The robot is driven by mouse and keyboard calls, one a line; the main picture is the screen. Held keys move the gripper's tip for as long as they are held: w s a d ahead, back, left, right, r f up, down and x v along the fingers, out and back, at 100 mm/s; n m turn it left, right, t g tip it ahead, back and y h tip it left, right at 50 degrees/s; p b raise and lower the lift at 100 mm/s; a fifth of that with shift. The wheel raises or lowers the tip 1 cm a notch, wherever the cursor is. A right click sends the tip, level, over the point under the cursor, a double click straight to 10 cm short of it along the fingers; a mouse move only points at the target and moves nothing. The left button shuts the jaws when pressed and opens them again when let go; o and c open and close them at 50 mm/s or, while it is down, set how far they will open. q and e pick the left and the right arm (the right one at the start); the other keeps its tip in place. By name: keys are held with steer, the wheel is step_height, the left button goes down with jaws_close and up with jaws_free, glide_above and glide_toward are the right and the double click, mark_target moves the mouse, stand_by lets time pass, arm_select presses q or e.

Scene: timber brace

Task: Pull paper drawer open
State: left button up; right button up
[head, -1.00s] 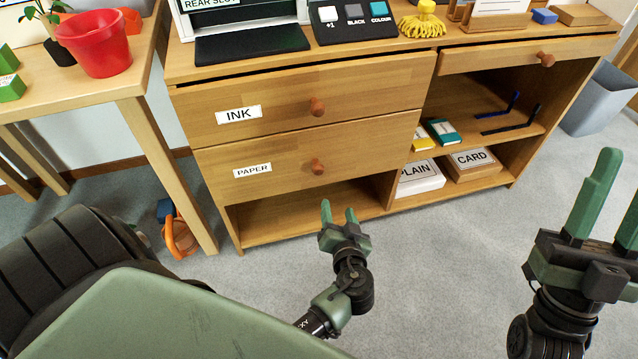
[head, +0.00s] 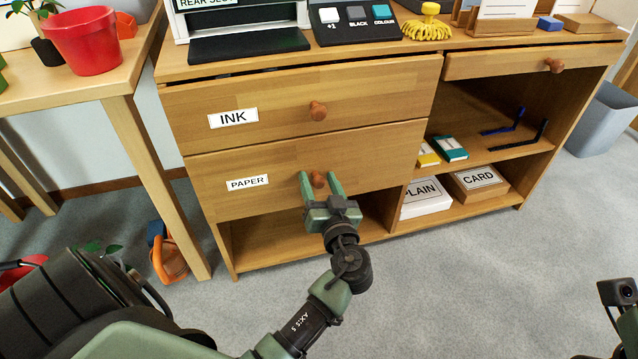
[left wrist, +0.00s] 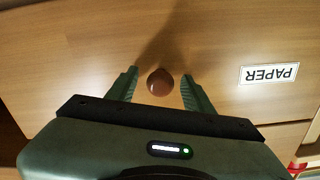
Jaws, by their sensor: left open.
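The paper drawer (head: 265,187) is the lower wooden drawer of the cabinet, with a white PAPER label (head: 247,183). It looks shut. Its round reddish-brown knob (head: 318,180) also shows in the left wrist view (left wrist: 160,82). My left gripper (head: 319,178) is open, with one green finger on each side of the knob. In the left wrist view the left gripper (left wrist: 160,84) shows gaps between the knob and both fingers. My right arm shows only in part at the lower right edge of the head view; its fingers are out of frame.
The INK drawer (head: 280,104) with its own knob is directly above. An open shelf is below. Packs marked PLAIN (head: 426,198) and CARD (head: 478,180) stand to the right. A table with a red pot (head: 88,40) stands left. The carpet in front is clear.

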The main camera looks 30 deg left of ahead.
arm_select(q)
jaws_close()
stand_by(1.4)
